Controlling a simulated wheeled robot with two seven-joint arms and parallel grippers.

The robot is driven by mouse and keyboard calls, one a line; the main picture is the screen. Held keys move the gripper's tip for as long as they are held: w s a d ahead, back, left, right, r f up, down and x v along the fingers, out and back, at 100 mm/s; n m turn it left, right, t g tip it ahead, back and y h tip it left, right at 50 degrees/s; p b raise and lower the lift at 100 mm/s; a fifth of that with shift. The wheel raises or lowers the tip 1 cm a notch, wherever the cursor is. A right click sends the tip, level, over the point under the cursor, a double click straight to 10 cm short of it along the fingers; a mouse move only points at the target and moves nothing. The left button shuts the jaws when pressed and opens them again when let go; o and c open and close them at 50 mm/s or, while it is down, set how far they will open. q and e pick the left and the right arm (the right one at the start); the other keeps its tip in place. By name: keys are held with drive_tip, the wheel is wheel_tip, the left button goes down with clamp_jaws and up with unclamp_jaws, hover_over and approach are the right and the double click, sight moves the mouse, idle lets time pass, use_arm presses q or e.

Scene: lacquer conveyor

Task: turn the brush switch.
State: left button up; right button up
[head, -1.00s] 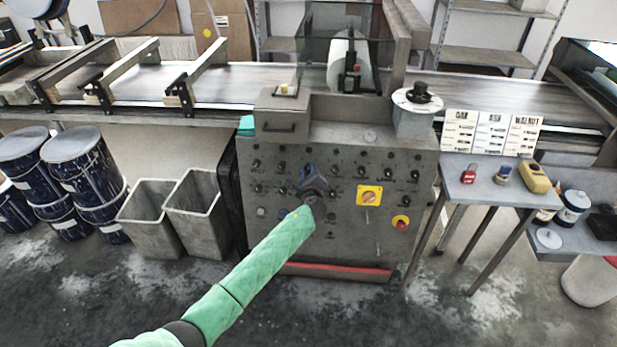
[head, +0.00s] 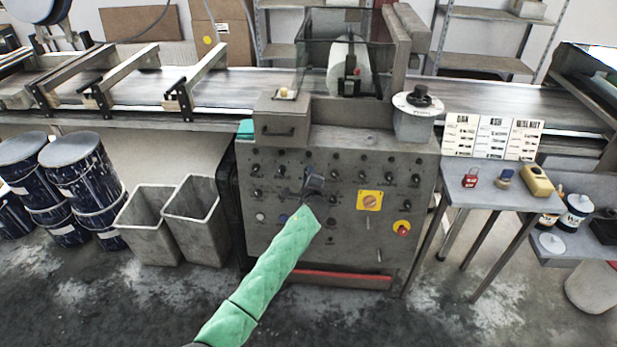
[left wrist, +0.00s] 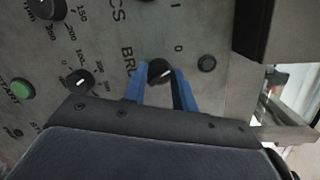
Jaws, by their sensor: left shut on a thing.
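The brush switch (left wrist: 159,69) is a small black knob with a white pointer line. It sits on the grey control panel (head: 345,262), beside a partly hidden label starting "BRU" and the marks 0 and 1. My left gripper (left wrist: 161,79) has its blue fingers on both sides of this knob and is shut on it. The pointer lies slanted between the fingers, not clearly lined up with either mark. In the head view my left gripper (head: 308,186) is at the panel's middle and hides the knob. My right gripper is not in view.
Other black knobs (left wrist: 80,81) and a green button (left wrist: 21,88) lie close by. A yellow-backed rotary switch (head: 369,200) and a red stop button (head: 403,229) are to the right. Grey bins (head: 195,220) stand left; a small table (head: 478,193) stands right.

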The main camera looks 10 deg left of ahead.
use_arm(q)
drive_tip(key=shift+a, duration=0.1)
drive_tip(key=o, duration=1)
drive_tip(key=shift+c, duration=0.2)
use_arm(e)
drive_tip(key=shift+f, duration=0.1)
use_arm(q)
drive_tip(key=b+v, duration=0.1)
drive_tip(key=v, duration=0.6)
drive_tip(key=shift+s, duration=0.35)
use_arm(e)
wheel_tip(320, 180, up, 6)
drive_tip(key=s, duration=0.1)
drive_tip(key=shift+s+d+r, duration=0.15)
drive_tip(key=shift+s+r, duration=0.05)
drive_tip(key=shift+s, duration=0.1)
